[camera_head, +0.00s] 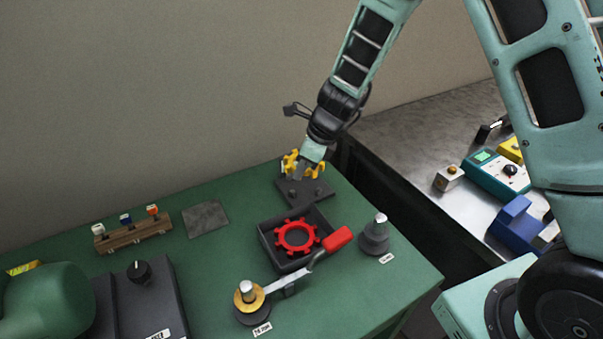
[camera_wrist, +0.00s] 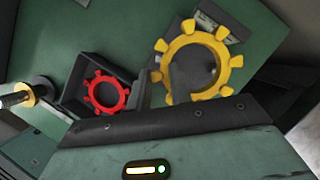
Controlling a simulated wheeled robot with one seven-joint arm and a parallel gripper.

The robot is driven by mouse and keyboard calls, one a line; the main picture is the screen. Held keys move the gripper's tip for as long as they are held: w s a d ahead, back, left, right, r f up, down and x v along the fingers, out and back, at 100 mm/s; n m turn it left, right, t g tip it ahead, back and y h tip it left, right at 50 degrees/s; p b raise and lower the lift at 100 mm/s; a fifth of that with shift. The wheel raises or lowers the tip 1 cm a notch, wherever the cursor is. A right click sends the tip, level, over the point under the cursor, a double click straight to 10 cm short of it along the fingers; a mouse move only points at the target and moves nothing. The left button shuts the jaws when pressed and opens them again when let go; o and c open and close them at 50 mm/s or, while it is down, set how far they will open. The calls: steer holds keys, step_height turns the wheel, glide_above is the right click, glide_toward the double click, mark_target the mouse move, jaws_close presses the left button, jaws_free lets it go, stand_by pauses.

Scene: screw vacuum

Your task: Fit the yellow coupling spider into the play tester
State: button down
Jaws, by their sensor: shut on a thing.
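The yellow coupling spider (camera_head: 290,163) is a toothed ring at the far right part of the green table. My gripper (camera_head: 304,170) is shut on it, pointing down. In the wrist view the spider (camera_wrist: 159,62) shows large, its open centre over a dark surface. Directly below it in the head view is a dark flat plate (camera_head: 311,198) with small raised knobs. This may be the play tester, but I cannot tell for sure. The gap between spider and plate is small, and contact is unclear. The jaws hide part of the spider.
A dark tray (camera_head: 268,247) holds a red spider (camera_head: 283,232). Posts stand at front, one gold-topped (camera_head: 248,300), one dark (camera_head: 375,240). A grey pad (camera_head: 205,218) and wooden rack (camera_head: 133,233) stand left. A steel bench (camera_head: 410,130) is right.

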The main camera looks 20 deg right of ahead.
stand_by(0.4)
steer(key=shift+f+b, duration=1.35)
steer(key=shift+f, duration=0.55)
steer(key=shift+f+b, duration=0.75)
steer(key=shift+f, duration=0.6)
stand_by(0.7)
steer(key=c, duration=1.2)
jaws_free()
steer(key=shift+r, duration=0.1)
steer(key=p+v, duration=0.3)
steer(key=v, duration=1.4)
steer(key=shift+d+r, duration=0.1)
steer(key=shift+r, duration=0.1)
